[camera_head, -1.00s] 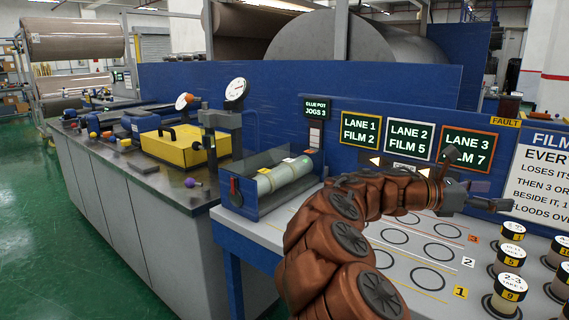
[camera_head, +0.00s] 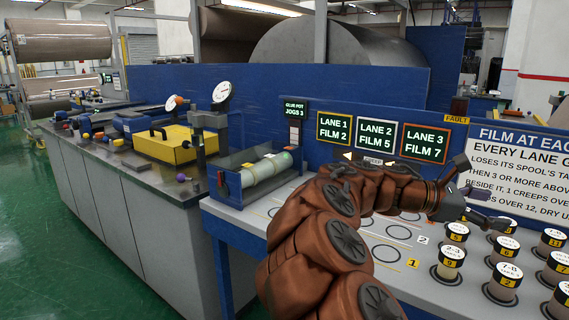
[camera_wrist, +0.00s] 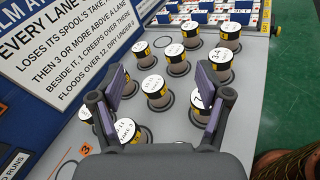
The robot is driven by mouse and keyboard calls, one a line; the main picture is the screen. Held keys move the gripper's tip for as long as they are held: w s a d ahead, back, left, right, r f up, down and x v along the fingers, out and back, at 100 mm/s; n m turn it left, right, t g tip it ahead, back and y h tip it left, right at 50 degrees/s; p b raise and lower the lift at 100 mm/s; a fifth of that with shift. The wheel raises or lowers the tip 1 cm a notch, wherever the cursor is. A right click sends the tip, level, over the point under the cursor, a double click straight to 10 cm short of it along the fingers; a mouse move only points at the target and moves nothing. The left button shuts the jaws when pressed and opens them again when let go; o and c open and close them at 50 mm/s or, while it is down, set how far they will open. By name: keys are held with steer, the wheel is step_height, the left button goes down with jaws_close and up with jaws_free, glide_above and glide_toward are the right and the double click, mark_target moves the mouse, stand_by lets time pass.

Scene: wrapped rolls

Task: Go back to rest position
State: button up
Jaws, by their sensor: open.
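My gripper (camera_head: 478,207) is at the right end of my brown arm, over the near right part of the grey table (camera_head: 330,265). In the wrist view my gripper (camera_wrist: 160,97) has its two fingers wide apart, with nothing held between them. Below and beyond the fingers stand several upright spools (camera_wrist: 177,62) with white labelled tops and yellow-black bands. The spools also show in the head view (camera_head: 452,258), at the lower right. My arm hides part of the table's ringed lane spots.
Screens for lanes 1 to 3 (camera_head: 376,135) and a printed sign (camera_head: 520,175) stand behind the table. A trough with a pale wrapped roll (camera_head: 267,168) sits at its left end. A dark bench (camera_head: 150,180) with a yellow box (camera_head: 172,146) lies farther left. The green floor at left is clear.

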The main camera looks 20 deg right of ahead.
steer(key=s+a+f+m+t+y+p, duration=0.1)
steer(key=s+a+y+p, duration=0.4)
steer(key=a, duration=0.6)
steer(key=s+a+f+m+t+y+p, duration=0.1)
steer(key=s+a+f+m+y+p, duration=0.2)
steer(key=a, duration=0.9)
steer(key=s+a+f+m+t+y+p, duration=0.1)
steer(key=s+a+f+m+y+p, duration=0.1)
steer(key=s+a+m+y+p, duration=0.5)
steer(key=s+a+p, duration=0.1)
steer(key=s+a, duration=0.2)
steer(key=a, duration=0.2)
steer(key=shift+s+a+t, duration=0.2)
steer(key=shift+s+t, duration=0.15)
steer(key=shift+t, duration=0.05)
